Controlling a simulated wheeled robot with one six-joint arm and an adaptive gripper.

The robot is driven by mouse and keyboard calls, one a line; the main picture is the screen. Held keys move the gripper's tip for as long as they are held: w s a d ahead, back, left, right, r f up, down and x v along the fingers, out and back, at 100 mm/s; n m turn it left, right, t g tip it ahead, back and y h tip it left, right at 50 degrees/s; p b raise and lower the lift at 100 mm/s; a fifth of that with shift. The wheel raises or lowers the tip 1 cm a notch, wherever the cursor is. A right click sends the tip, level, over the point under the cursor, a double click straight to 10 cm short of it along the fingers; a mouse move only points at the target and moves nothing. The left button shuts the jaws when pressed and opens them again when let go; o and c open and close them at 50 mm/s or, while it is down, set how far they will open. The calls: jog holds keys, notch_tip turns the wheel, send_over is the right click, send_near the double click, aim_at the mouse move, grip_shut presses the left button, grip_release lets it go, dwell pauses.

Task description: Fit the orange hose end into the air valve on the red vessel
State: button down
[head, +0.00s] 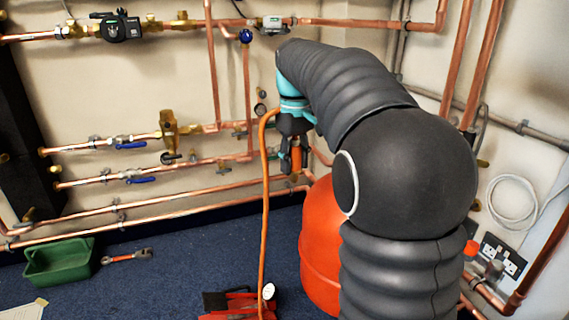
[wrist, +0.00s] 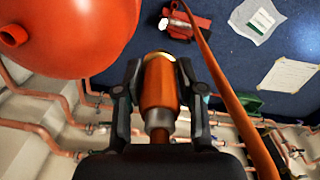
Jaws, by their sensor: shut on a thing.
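My gripper (head: 293,163) points down beside the copper pipework and is shut on the orange hose end (head: 297,158). In the wrist view, my gripper (wrist: 159,70) has a finger on each side of the hose end (wrist: 158,88), which has a brass-coloured tip and a grey collar. The orange hose (head: 265,190) hangs down to the floor. The red vessel (head: 318,245) stands below and right of my gripper, partly hidden by my arm. In the wrist view, the vessel (wrist: 75,35) is at upper left, apart from the hose end. A round red stub (wrist: 12,36) shows on it; I cannot tell whether this is the air valve.
Copper pipes with valves (head: 130,145) line the wall behind my gripper. A red foot pump (head: 232,302) with a white gauge is on the blue floor. Open floor lies between.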

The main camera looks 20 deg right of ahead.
jog(key=w+d+f+p, duration=0.1)
jog(key=w+d+p, duration=0.1)
jog(key=d, duration=0.6)
jog(key=w+d+f+p, duration=0.1)
jog(key=d+p, duration=0.3)
jog(key=d, duration=0.5)
jog(key=w+d+f+p, duration=0.2)
jog(key=w+d+p, duration=0.1)
jog(key=d, duration=0.5)
jog(key=shift+w+d+p, duration=0.35)
jog(key=shift+d, duration=0.05)
dwell(0.9)
jog(key=shift+f, duration=0.2)
dwell(0.5)
jog(key=shift+f+b, duration=0.75)
jog(key=shift+f, duration=0.5)
jog(key=shift+p, duration=0.35)
jog(key=shift+f, duration=0.75)
dwell(0.6)
